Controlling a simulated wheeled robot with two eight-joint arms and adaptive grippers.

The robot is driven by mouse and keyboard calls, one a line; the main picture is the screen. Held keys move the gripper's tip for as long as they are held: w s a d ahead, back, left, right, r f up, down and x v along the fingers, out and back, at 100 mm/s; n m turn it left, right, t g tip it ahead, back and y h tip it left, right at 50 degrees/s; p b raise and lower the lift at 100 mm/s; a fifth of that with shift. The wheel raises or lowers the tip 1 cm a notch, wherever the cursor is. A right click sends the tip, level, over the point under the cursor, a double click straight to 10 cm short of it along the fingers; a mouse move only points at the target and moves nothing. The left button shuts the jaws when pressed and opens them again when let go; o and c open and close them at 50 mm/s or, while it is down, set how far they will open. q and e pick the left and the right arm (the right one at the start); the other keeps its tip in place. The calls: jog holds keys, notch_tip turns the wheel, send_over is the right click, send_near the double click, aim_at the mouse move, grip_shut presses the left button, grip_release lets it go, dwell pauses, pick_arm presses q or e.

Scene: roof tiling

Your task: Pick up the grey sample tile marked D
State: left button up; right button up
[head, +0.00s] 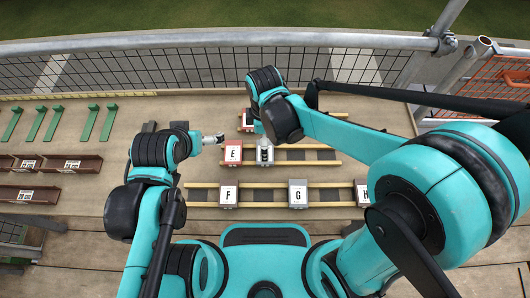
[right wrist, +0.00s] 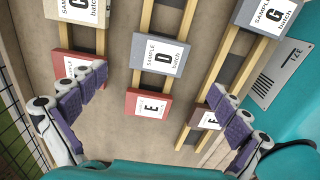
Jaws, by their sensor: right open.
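The grey sample tile marked D (right wrist: 160,55) lies on a pair of wooden battens in the right wrist view, its label facing up. My right gripper (right wrist: 157,82) is open, its two purple-padded fingers wide apart, with tile D between and beyond them and apart from both. In the head view my right gripper (head: 264,150) hangs over the grey tile just right of red tile E (head: 233,152) and hides that tile's letter. My left gripper (head: 217,139) is small, to the left of and above tile E; its jaws are too small to judge.
Red tile E (right wrist: 150,107) is beside D on the same battens. Tile C (right wrist: 82,10) is on the farther battens. Brown trays (head: 68,164) and green brackets (head: 109,121) lie left.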

aim_at(271, 163)
notch_tip(271, 163, down, 7)
jog(key=b, duration=0.3)
jog(key=shift+w+b, duration=0.1)
jog(key=shift+b, duration=0.2)
jog(key=c, duration=1.3)
